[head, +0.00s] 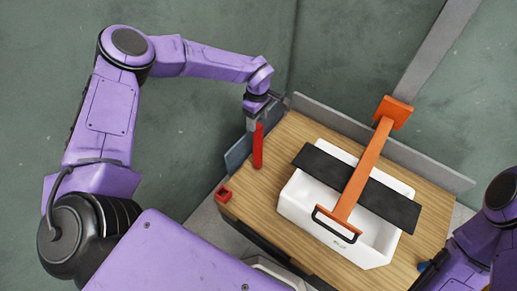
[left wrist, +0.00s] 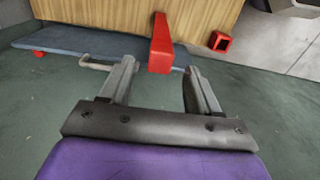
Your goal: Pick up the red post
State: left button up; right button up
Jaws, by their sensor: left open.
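The red post (head: 258,150) stands up near the left back edge of the wooden table, beside a blue-grey side panel. In the left wrist view the red post (left wrist: 161,45) appears between and just beyond the fingertips. My left gripper (head: 252,124) is open at the post's upper end in the head view. In the left wrist view its two fingers (left wrist: 160,75) are apart with nothing held between them. Whether a finger touches the post I cannot tell. My right arm shows at the lower right of the head view, but its gripper does not show clearly.
A white box (head: 300,200) with a black strip (head: 395,203) across it sits on the wooden table (head: 265,205). An orange press arm (head: 366,170) reaches over it. A small red square socket (head: 223,195) is at the table's left corner. The blue-grey panel (head: 237,157) borders the left edge.

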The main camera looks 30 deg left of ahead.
aim_at(258, 125)
pick_arm(q)
notch_tip(258, 125, down, 6)
jog(key=shift+f, duration=0.25)
jog(key=shift+r, duration=0.1)
grip_shut()
